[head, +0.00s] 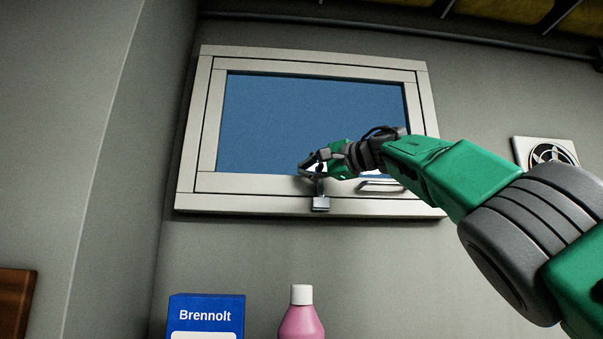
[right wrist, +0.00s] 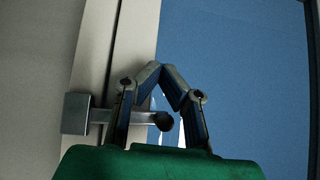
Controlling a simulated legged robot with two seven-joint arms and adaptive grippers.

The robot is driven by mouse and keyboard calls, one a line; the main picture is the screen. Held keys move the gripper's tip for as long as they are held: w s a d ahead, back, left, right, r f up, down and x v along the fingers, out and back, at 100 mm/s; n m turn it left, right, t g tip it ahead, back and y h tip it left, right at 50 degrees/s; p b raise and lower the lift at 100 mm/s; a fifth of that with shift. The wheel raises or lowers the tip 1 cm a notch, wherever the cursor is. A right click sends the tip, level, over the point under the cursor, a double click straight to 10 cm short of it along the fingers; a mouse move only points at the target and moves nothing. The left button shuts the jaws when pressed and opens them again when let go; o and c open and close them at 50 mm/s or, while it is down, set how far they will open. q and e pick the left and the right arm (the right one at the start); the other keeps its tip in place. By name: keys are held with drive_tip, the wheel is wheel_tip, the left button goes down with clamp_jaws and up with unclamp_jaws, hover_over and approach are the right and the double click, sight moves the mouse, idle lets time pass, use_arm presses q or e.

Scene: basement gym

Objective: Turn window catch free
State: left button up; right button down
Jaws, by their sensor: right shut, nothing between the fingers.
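The window (head: 310,207) has a pale frame and a blue pane, high on the grey wall. Its metal catch (head: 320,203) sits on the bottom rail, with the lever (head: 319,186) pointing up towards the pane. In the right wrist view, the catch block (right wrist: 76,113) is at the left, and its lever runs right to a dark round knob (right wrist: 163,121). My right gripper (head: 307,165) is at the lever's upper end. In the wrist view, its fingers (right wrist: 160,70) meet at the tips, and the knob shows in the gap behind them. Contact is unclear. My left gripper is out of view.
A bar handle (head: 382,186) is on the bottom rail, right of the catch, partly behind my right arm. A vent fan (head: 550,152) is on the wall at right. Below are a blue Brennolt box (head: 206,314) and a pink bottle (head: 300,323) with a white cap.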

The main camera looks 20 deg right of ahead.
drive_tip(key=shift+s+d+r, duration=0.2)
drive_tip(key=shift+s+d, duration=0.45)
drive_tip(key=shift+d, duration=0.15)
drive_tip(key=shift+w+d+f, duration=0.1)
drive_tip(key=shift+d+f, duration=0.05)
drive_tip(key=shift+d, duration=0.05)
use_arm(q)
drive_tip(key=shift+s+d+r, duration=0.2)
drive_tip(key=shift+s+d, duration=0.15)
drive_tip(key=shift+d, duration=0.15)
use_arm(e)
drive_tip(key=v, duration=1)
drive_tip(key=shift+s+f, duration=0.3)
drive_tip(key=shift+s, duration=0.05)
